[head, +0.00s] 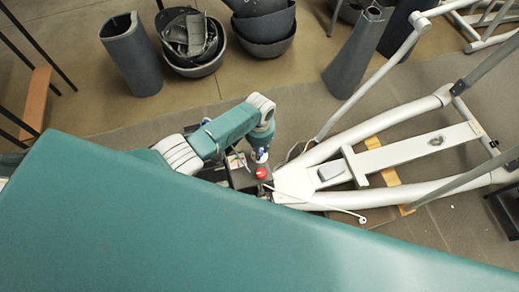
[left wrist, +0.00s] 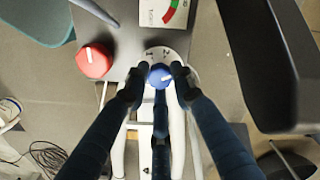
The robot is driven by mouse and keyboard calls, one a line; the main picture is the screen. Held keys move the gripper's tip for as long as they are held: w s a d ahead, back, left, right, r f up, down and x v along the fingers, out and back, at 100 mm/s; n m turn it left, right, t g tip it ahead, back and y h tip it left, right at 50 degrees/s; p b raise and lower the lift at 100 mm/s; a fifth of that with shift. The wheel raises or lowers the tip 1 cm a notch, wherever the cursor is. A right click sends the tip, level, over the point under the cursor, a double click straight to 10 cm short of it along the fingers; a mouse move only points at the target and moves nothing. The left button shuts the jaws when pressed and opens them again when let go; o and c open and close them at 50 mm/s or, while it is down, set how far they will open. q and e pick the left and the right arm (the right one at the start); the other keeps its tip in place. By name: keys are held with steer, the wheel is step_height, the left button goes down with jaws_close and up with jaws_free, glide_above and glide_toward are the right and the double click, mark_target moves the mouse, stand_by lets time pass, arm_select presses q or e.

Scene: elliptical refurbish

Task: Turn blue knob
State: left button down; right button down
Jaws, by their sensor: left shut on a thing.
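The blue knob (left wrist: 159,75) sits on a light round dial plate (left wrist: 163,53) with the markings 1 and 2, in the left wrist view. Its white pointer line points to the right and slightly up. My left gripper (left wrist: 160,83) has dark fingers on both sides of the knob and one below it, shut on it. In the head view my left gripper (head: 260,156) reaches down at the dark control box (head: 240,178); the blue knob cannot be made out there.
A red knob (left wrist: 95,60) with a white pointer sits left of the blue one, and also shows in the head view (head: 261,173). A gauge (left wrist: 163,12) with red and green bands is above. A grey elliptical frame (head: 400,152) lies to the right; dark bins (head: 131,55) stand behind.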

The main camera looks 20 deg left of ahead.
arm_select(q)
steer(key=c, duration=1.5)
jaws_free()
steer(key=shift+r, duration=0.1)
steer(key=shift+o, duration=0.2)
steer(key=shift+r, duration=0.1)
step_height(320, 180, up, 12)
